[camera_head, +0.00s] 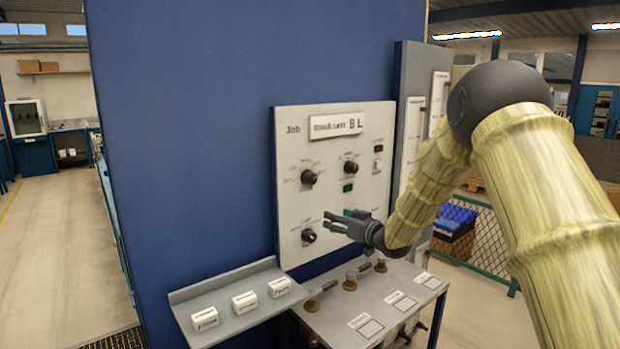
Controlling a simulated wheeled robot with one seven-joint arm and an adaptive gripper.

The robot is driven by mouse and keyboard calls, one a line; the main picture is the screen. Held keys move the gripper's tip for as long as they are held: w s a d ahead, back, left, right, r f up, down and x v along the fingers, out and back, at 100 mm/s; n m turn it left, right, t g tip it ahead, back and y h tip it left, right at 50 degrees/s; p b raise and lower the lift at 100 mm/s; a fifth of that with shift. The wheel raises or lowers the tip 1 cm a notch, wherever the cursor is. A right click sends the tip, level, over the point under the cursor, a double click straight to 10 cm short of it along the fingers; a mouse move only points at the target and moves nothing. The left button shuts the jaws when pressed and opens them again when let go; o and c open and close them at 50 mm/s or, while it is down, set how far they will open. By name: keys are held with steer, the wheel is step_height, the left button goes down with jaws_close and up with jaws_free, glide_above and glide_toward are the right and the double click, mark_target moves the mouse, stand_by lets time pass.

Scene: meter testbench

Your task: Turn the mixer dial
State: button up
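A pale control panel (325,225) stands upright on a blue wall. It carries several black dials: one at the upper left (308,177), one at the upper right (351,167) and one at the lower left (309,236). The dial labels are too blurred to read, so I cannot tell which is the mixer dial. My gripper (327,222) is in front of the panel's lower half, just right of and slightly above the lower left dial. Its fingers point left and are spread apart, with nothing between them. Part of the panel's lower right is hidden behind my gripper and arm.
Below the panel, a grey bench (375,300) bears valves with dark handles (349,281) and white label cards. A grey shelf (232,310) at the left holds white labelled blocks (244,302). A grey side panel (408,100) stands at the right. Open floor lies at the far left.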

steer(key=n+y, duration=0.1)
steer(key=y, duration=0.1)
glide_toward(314, 179)
steer(key=p+x, duration=0.2)
steer(key=x, duration=0.2)
steer(key=p+x, duration=0.2)
steer(key=x, duration=0.2)
steer(key=shift+a+r, duration=0.2)
steer(key=shift+r, duration=0.05)
steer(key=shift+p+x, duration=0.55)
steer(key=shift+x, duration=0.65)
steer(key=shift+f, duration=0.1)
steer(key=shift+c, duration=0.3)
steer(key=c, duration=0.9)
